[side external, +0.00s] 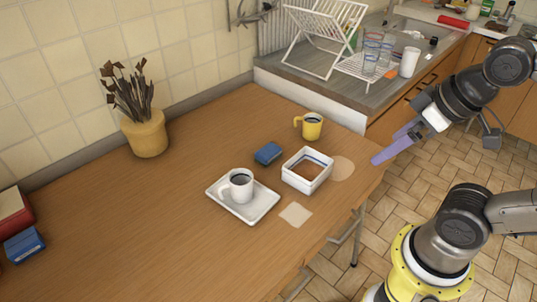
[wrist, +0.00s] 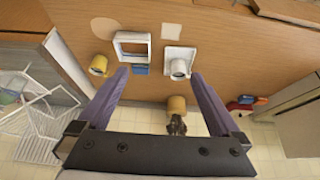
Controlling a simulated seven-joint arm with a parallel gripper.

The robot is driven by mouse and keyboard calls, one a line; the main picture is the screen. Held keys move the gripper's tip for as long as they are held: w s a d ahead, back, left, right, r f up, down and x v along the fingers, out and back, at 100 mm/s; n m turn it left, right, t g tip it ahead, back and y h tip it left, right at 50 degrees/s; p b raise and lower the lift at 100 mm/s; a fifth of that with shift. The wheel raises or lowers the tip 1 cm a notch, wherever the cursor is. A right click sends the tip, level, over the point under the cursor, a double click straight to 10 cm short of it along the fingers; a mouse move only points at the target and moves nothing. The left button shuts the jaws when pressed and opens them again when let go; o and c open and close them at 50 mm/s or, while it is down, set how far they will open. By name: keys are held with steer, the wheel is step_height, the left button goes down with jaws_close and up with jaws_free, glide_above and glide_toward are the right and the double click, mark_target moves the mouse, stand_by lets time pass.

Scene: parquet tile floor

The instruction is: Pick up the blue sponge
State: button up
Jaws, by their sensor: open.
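The blue sponge (side external: 268,153) is a small blue block lying on the wooden table, between the white tray and the yellow mug and just behind the white square box. In the wrist view the sponge (wrist: 141,70) shows beside the box, near the tip of the left finger. My gripper (side external: 384,154) has two purple fingers, spread apart and empty. It is above the table's right edge, to the right of the sponge and well apart from it. The wrist view also shows the gripper (wrist: 158,73) with a wide gap between its fingers.
A white box (side external: 307,182) and a yellow mug (side external: 312,127) stand close to the sponge. A white tray (side external: 262,206) bears a white mug (side external: 240,186). A potted plant (side external: 148,138) stands by the wall. Red and blue objects (side external: 24,244) lie far left. The table's left middle is clear.

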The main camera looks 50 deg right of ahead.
steer(key=w+r+n, duration=0.9)
steer(key=w+n, duration=0.1)
steer(key=n+g, duration=0.6)
steer(key=n, duration=0.2)
glide_above(268, 150)
step_height(268, 150, down, 33)
steer(key=shift+w+f, duration=0.1)
steer(key=shift+f, duration=3.3)
